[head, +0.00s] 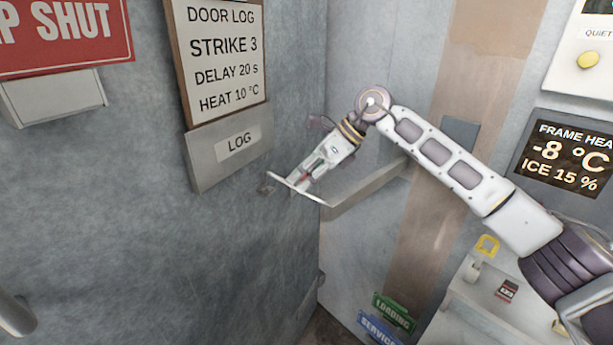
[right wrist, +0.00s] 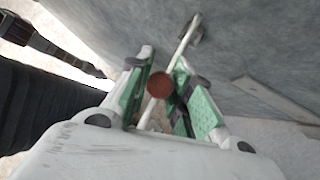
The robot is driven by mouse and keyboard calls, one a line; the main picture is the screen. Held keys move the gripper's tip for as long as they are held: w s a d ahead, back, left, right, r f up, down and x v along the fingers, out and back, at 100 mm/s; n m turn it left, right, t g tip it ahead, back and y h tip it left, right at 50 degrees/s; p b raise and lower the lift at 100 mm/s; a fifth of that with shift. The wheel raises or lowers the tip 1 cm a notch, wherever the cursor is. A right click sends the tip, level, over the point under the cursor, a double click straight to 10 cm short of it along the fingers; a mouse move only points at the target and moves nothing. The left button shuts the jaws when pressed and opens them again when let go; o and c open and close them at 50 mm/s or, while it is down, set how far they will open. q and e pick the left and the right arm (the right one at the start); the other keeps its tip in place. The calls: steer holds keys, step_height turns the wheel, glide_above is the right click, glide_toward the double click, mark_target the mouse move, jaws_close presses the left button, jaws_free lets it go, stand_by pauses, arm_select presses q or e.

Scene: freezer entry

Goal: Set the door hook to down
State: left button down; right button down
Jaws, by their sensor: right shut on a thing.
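The door hook (head: 283,181) is a thin pale metal bar by the grey wall panel, below the log board. In the head view it slopes down from left to right. My right gripper (head: 308,178) is at the bar, with a small red part between its fingers. In the right wrist view the hook's rod (right wrist: 187,38) runs from a bracket on the grey surface to between the green finger pads. My right gripper (right wrist: 160,88) is shut on it there, around a round red knob (right wrist: 160,85). The fingers partly hide the rod. My left gripper is not in view.
The door log board (head: 223,60) hangs above the hook. A long metal bar (head: 368,188) juts close to the right of my gripper. A frame heat display (head: 565,155) and a white shelf (head: 480,300) with small items stand at the right.

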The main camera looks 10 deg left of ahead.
steer(key=shift+w+a+f+b, duration=0.1)
steer(key=shift+a+f+b, duration=0.4)
steer(key=shift+a+f, duration=0.2)
stand_by(0.3)
steer(key=c, duration=1.6)
jaws_free()
steer(key=shift+c, duration=0.2)
steer(key=o, duration=0.4)
steer(key=shift+w+f, duration=0.1)
steer(key=shift+w, duration=0.1)
steer(key=shift+s+d, duration=0.1)
steer(key=v, duration=1.2)
